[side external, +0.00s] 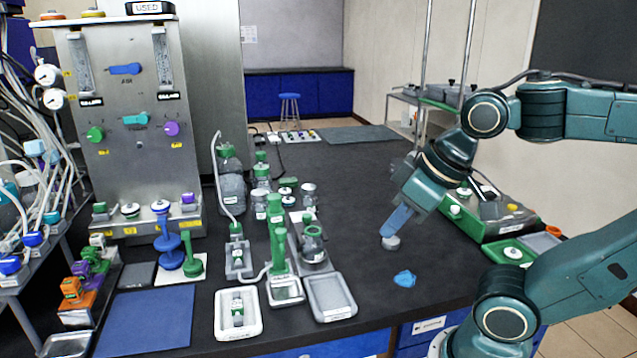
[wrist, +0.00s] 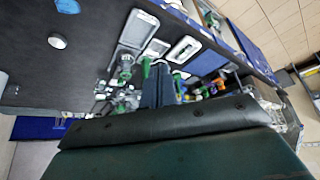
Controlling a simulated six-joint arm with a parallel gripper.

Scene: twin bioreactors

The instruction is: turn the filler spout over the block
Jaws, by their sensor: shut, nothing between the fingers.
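My gripper (side external: 392,232) points down over the open black bench in the side view, its blue fingers shut and empty. The fingers (wrist: 158,75) also show in the wrist view. The tall green filler column (side external: 278,235) stands left of my gripper, well apart from it, among bottles and trays. I cannot tell its spout or the block clearly; a grey block-like holder (side external: 312,258) with a small green-topped flask stands just right of the column. Green parts (wrist: 147,66) show small beside the fingers in the wrist view.
A grey-white disc (side external: 391,243) lies by my fingertips in the side view, apart from them in the wrist view (wrist: 57,41). A blue piece (side external: 405,279) lies nearer. Pale trays (side external: 352,309) stand in front of the column. Open bench lies behind my gripper.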

